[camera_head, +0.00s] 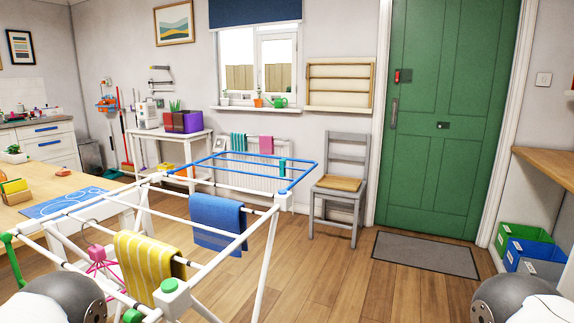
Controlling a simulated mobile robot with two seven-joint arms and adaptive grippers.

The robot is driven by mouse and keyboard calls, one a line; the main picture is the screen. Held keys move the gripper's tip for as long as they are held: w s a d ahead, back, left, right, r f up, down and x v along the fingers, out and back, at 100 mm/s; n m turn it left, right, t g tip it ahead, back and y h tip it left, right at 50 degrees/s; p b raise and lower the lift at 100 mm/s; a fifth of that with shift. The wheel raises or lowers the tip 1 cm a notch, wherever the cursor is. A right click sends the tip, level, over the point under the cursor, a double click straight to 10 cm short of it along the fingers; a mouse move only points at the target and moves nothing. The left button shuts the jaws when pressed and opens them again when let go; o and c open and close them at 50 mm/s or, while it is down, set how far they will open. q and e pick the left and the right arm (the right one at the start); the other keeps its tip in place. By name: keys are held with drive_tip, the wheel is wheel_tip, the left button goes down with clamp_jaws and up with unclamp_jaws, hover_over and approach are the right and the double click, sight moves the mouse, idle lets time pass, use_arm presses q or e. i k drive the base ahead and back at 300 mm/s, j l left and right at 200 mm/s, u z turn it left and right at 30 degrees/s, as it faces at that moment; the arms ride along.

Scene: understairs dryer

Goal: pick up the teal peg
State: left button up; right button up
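A small upright teal piece (283,167), which looks like the teal peg, shows at the far blue rail of the drying rack (262,221). It is too small to tell whether it is clipped to the rail or behind it. The white rack with its blue far end stands in front of me. A yellow striped towel (146,262) and a blue towel (217,222) hang over its rails. Grey and white parts of my arms show at the lower left and lower right corners. Neither gripper shows in the head view.
A wooden table (20,205) with a blue mat (68,203) stands on the left. A grey chair (342,190) stands beyond the rack. A doormat (425,254) lies before the green door (447,110). Green and blue bins (525,240) stand at right. Floor right of the rack is clear.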

sight(282, 163)
drive_tip(key=i+l+u, duration=0.1)
drive_tip(key=i+l, duration=0.2)
drive_tip(key=l, duration=0.15)
drive_tip(key=i+l+u, duration=0.1)
drive_tip(key=i+l, duration=0.2)
drive_tip(key=l, duration=0.15)
drive_tip(key=i+l, duration=0.3)
drive_tip(key=l, duration=0.15)
drive_tip(key=u, duration=0.05)
